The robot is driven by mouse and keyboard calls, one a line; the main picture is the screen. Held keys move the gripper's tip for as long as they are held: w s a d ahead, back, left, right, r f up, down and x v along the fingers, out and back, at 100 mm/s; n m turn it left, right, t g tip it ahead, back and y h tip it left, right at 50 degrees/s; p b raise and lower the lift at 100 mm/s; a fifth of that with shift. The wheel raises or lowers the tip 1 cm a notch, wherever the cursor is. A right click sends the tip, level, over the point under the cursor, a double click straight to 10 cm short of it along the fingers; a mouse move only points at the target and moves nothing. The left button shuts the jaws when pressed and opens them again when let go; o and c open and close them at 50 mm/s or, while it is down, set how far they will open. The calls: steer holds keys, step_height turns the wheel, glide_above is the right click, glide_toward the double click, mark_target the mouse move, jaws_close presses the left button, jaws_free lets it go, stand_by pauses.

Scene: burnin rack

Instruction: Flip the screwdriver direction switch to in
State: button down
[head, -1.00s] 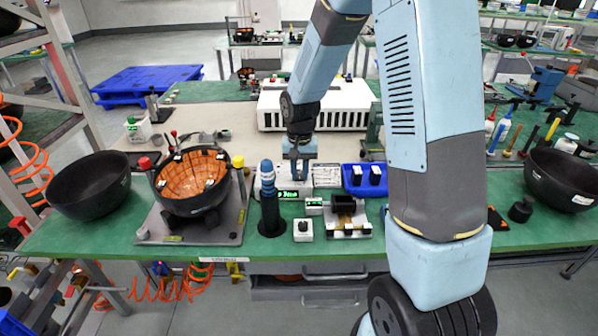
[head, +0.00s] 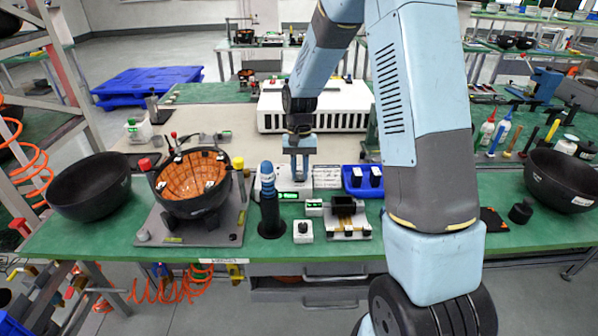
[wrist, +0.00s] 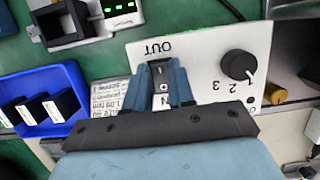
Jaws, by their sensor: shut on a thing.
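The white screwdriver controller box (head: 322,177) stands on the green bench, with a green lit display at its front. In the wrist view its face (wrist: 205,62) carries the labels OUT and IN, upside down, with a small black rocker switch (wrist: 161,76) between them. My gripper (wrist: 163,82) is over that face, with one blue finger on each side of the switch, shut on it. In the head view my gripper (head: 299,176) points down at the box. Which side of the rocker is pressed cannot be told. The blue-and-black screwdriver (head: 267,181) stands upright in its black holder.
A black knob (wrist: 237,65) numbered 1 to 3 is beside the switch. A blue tray (head: 363,192) with black parts stands right of the box. A small fixture (head: 348,220) and a white knob box (head: 303,231) are in front. An orange-lined bowl (head: 190,190) is left.

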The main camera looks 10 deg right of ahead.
steer(key=c, duration=1)
jaws_free()
steer(key=shift+o, duration=0.2)
steer(key=v, duration=1.3)
steer(key=shift+r, duration=0.35)
steer(key=shift+w, duration=0.1)
